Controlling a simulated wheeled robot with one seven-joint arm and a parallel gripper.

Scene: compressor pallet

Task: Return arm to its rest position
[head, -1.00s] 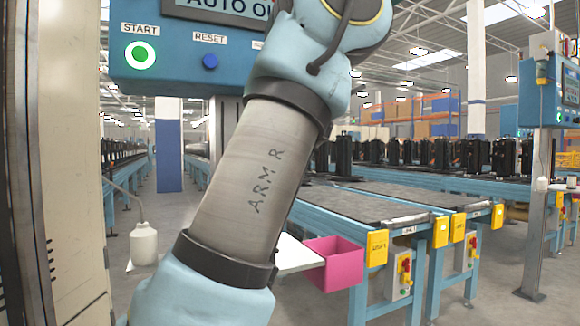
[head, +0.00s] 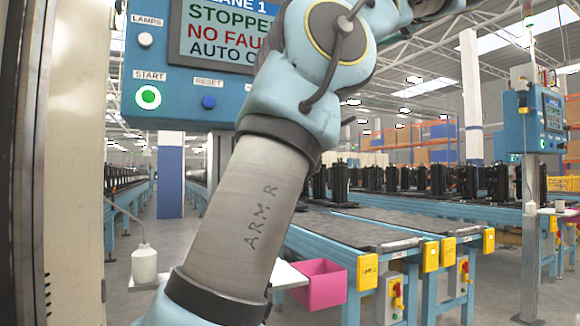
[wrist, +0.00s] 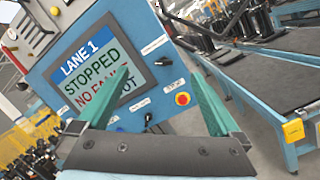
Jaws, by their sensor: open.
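My arm (head: 243,215) rises across the middle of the head view, its grey link marked "ARM R", and bends to the upper right out of the picture. My gripper is out of the head view. In the wrist view my gripper (wrist: 155,105) shows two green fingers spread apart with nothing between them. Behind the fingers is the blue Lane 1 panel (wrist: 150,35), tilted in that view. Its screen (wrist: 100,72) reads "LANE 1 STOPPED"; the lower lines are partly covered by a finger. The panel (head: 165,102) also stands behind my arm in the head view.
Conveyor lanes (head: 375,232) with yellow end boxes (head: 367,271) run at the right, with black compressors behind. A pink bin (head: 318,285) sits right of my arm. A white bottle (head: 144,264) stands at the left. A second panel (head: 540,118) stands far right.

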